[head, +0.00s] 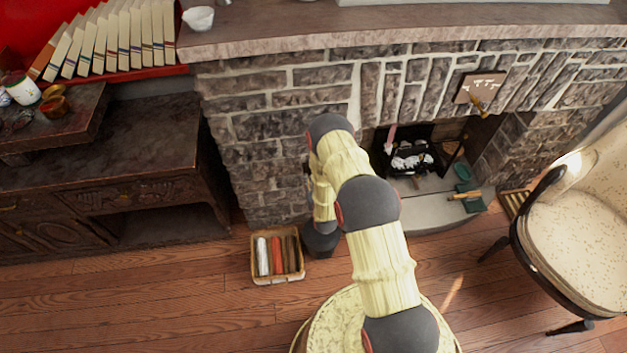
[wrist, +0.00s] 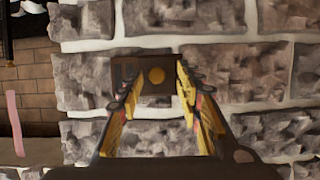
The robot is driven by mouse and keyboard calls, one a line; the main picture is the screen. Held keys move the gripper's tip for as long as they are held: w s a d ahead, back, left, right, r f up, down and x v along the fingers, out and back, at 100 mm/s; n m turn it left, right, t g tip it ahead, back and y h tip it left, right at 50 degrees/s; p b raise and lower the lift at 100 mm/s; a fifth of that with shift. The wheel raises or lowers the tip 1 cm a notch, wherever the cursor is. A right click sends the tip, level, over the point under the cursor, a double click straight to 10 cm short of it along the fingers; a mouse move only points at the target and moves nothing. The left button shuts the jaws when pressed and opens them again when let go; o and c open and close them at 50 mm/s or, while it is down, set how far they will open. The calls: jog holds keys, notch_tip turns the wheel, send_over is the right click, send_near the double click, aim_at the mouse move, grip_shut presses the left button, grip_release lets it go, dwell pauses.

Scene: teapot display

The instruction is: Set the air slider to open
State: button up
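Dark marks show on the plate left of the knob. In the head view my arm hides the gripper and this plate.
The fireplace opening (head: 410,160) holds a dark grate. A plaque with a brass piece (head: 479,92) hangs above it. A basket of coloured rolls (head: 277,256) stands on the floor beside my arm. A cream armchair (head: 580,225) is at right, a dark cabinet (head: 110,170) at left.

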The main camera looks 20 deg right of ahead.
jog(key=v, duration=1.1)
jog(key=shift+s, duration=0.15)
